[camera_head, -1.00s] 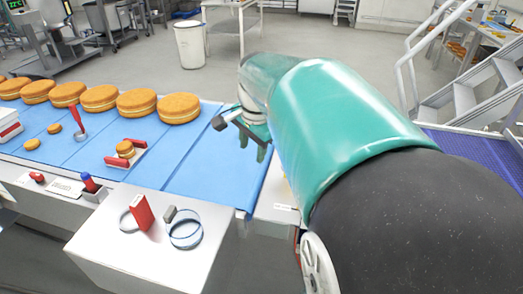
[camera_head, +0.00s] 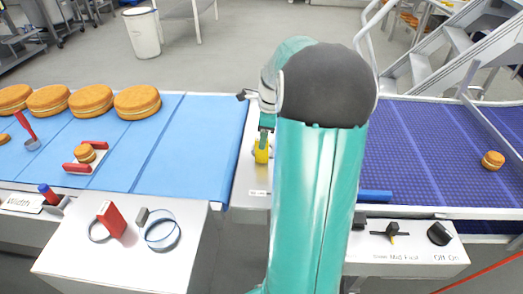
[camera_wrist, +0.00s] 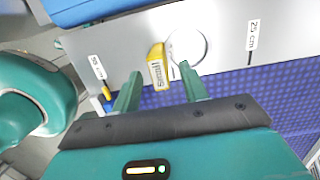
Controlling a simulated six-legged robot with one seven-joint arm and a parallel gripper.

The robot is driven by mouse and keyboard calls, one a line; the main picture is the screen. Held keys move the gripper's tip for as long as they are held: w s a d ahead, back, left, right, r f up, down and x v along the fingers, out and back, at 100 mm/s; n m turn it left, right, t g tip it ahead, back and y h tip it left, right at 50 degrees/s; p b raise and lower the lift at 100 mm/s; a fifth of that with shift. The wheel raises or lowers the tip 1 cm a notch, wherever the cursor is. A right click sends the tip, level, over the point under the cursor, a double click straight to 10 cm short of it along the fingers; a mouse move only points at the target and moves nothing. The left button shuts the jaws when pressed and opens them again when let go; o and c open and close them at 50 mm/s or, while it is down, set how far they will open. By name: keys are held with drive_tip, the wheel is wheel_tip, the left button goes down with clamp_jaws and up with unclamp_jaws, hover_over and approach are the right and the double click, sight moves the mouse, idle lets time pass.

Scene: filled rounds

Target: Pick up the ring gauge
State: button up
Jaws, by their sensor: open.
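A ring gauge with a yellow handle (camera_wrist: 157,66) and a pale round ring (camera_wrist: 204,38) lies on the grey metal strip in the wrist view. Small print shows on the handle but is hard to read. In the head view only the yellow part (camera_head: 261,153) shows clearly, just below my gripper. My gripper (camera_wrist: 160,70) is open and empty, with the yellow handle between its fingertips in the picture; I cannot tell the height gap. Two more rings lie on the white table: one with a red block (camera_head: 112,218), one with a grey block (camera_head: 142,217).
A blue belt (camera_head: 195,150) with large round cakes (camera_head: 137,102) lies left of the strip. A purple belt (camera_head: 420,150) with one small cake (camera_head: 493,160) lies right. A switch panel (camera_head: 410,242) is at the front right. Metal stairs (camera_head: 450,60) stand behind.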

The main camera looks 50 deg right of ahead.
sight(258, 162)
drive_tip(key=f, duration=0.5)
drive_tip(key=shift+w+a+f, duration=0.25)
drive_tip(key=shift+a+f, duration=0.05)
drive_tip(key=shift+f, duration=0.05)
drive_tip(key=shift+c, duration=0.4)
clamp_jaws()
